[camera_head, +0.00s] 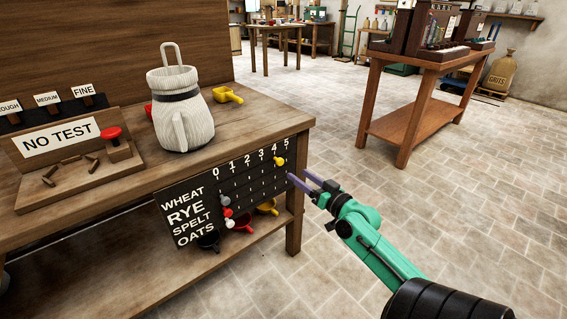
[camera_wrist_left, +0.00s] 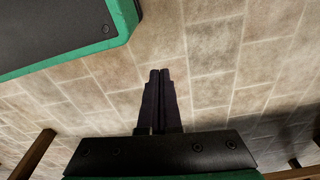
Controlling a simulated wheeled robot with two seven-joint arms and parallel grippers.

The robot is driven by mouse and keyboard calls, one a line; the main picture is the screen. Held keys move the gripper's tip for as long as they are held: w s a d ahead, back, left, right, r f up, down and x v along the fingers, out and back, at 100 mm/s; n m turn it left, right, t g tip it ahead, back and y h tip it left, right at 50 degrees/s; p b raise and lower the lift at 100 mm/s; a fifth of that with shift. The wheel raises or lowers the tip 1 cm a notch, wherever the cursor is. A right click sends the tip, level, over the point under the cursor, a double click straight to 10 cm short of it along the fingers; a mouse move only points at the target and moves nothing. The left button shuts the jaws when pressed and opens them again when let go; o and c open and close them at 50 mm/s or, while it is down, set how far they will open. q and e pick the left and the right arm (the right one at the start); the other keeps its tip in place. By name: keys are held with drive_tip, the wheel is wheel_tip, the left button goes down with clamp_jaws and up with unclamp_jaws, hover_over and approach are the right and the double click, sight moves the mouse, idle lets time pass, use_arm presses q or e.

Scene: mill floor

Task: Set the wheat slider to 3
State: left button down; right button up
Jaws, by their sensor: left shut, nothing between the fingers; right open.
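The slider board (camera_head: 203,205) is a black panel on the front of the wooden bench, with rows lettered WHEAT, RYE, SPELT and OATS and columns 0 to 5. In the top row, the wheat one, a yellow knob (camera_head: 280,161) sits at about 4. A whitish knob (camera_head: 225,200), a red knob (camera_head: 228,212) and a white knob (camera_head: 230,223) sit near 0 in the lower rows. My right gripper (camera_head: 298,175) is open and empty, just right of the board's right end, apart from the yellow knob. My left gripper (camera_wrist_left: 160,74) is shut and empty over the floor tiles.
On the bench stand a white jug (camera_head: 181,112), a yellow scoop (camera_head: 228,95) and a NO TEST stand (camera_head: 60,137). Red, yellow and dark scoops sit below the board. A second wooden table (camera_head: 424,68) stands at the back right. The tiled floor between is clear.

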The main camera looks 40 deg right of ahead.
sight(281, 163)
drive_tip(key=w, duration=0.8)
drive_tip(key=shift+d+f, duration=0.1)
clamp_jaws()
idle(1.0)
